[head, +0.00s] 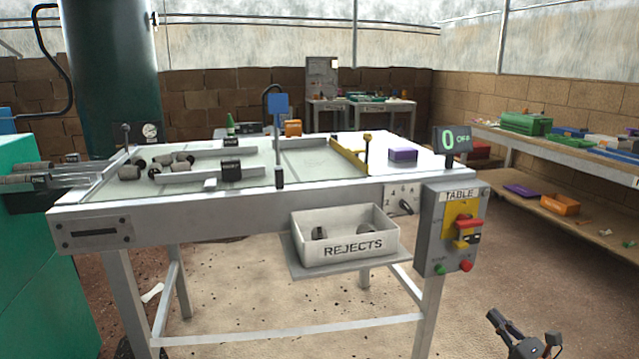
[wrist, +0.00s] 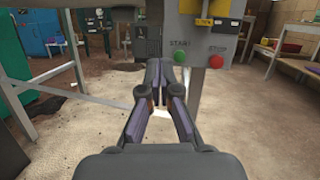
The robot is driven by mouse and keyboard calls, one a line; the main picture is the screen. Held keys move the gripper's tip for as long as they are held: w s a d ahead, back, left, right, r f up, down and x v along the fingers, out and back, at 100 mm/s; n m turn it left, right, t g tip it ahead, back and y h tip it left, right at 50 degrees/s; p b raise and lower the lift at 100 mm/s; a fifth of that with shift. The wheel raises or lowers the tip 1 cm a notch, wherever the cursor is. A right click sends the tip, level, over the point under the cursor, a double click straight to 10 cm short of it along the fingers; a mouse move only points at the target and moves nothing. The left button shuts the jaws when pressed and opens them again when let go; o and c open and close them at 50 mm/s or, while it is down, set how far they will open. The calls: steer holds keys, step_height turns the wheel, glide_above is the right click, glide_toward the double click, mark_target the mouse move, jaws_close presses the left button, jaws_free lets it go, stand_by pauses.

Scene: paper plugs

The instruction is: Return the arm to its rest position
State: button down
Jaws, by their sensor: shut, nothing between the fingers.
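My gripper (head: 525,344) shows at the bottom right of the head view, low over the floor and in front of the sorting table (head: 320,192). In the wrist view my gripper (wrist: 158,65) points forward with its two dark fingers together at the tips and nothing between them. The grey control box (head: 452,232) marked TABLE hangs on the table's right front corner, above and apart from my gripper in the head view. Its green START button (wrist: 180,57) and red STOP button (wrist: 216,61) show just beyond the fingertips in the wrist view.
A white REJECTS bin (head: 353,248) holding dark plugs sits on a shelf at the table front. Several plugs (head: 180,162) lie on the table top's left. A display (head: 453,140) reads 0 OFF. A bench (head: 560,145) lines the right wall.

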steer(key=a+r+n+g+y+p, duration=0.35)
steer(key=a+r+n+y, duration=0.35)
steer(key=a+r, duration=0.5)
steer(key=s+a+r+n+g+y+p, duration=0.1)
steer(key=s+a+r+n+g+p, duration=0.3)
steer(key=a, duration=0.4)
steer(key=s+a+r+n+g+p, duration=0.1)
steer(key=s+a+r+n+g, duration=0.4)
steer(key=a, duration=0.3)
steer(key=s+a+r+n+g+y+p, duration=0.1)
steer(key=s+a+r+n+g+p, duration=0.35)
steer(key=a, duration=0.45)
steer(key=s+a+r+n+g+h+p, duration=0.1)
steer(key=s+n+g+h+p, duration=0.2)
steer(key=s, duration=0.4)
steer(key=s+a+n+g+h+p, duration=0.2)
steer(key=s+n+g+h, duration=0.15)
steer(key=s, duration=0.35)
steer(key=s+d+r+n+t+h+p, duration=0.1)
steer(key=s+d+r+n+h+p, duration=0.1)
steer(key=s+d+h+p, duration=0.2)
steer(key=s+d+r+n+t+h+p, duration=0.1)
steer(key=s+d+r+n+h+p, duration=0.1)
steer(key=s+d+h, duration=0.3)
steer(key=s+d+r+p, duration=0.1)
steer(key=d, duration=0.3)
steer(key=shift+s+d+r+h+p, duration=0.2)
steer(key=shift+s+r+h+p, duration=0.1)
steer(key=shift+s+h+p, duration=0.1)
